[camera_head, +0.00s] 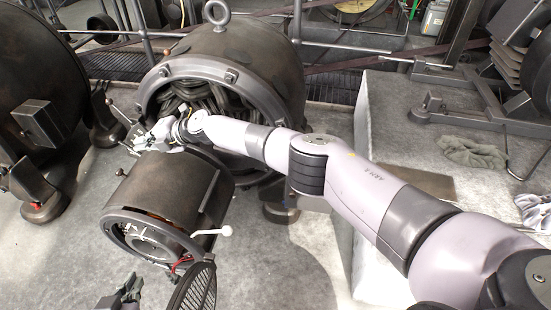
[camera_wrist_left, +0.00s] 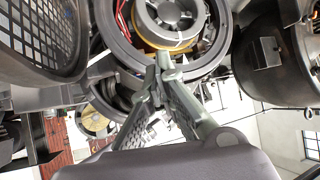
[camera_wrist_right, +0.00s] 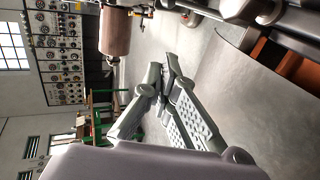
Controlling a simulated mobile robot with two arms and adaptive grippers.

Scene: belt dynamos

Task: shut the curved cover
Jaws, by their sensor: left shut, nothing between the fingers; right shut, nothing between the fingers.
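The curved cover (camera_head: 165,188) is a brown-grey metal shell over the small dynamo at lower left in the head view. It also shows as a smooth curved sheet in the right wrist view (camera_wrist_right: 250,105). A copper-coloured part shows beside its upper edge there; I cannot tell how far the cover stands open. My right gripper (camera_head: 138,143) is shut and empty at the cover's far left side; it also shows in the right wrist view (camera_wrist_right: 165,82). My left gripper (camera_head: 130,288) is shut and empty below the dynamo's open end; the left wrist view shows its fingertips (camera_wrist_left: 166,66) near the ring.
A dark perforated guard (camera_head: 195,287) stands out from the dynamo's front right; a white-knobbed lever (camera_head: 226,231) sticks out above it. A large open-ended machine (camera_head: 255,65) stands behind. Another dark machine (camera_head: 40,90) is at left. The floor (camera_head: 60,265) at lower left is clear.

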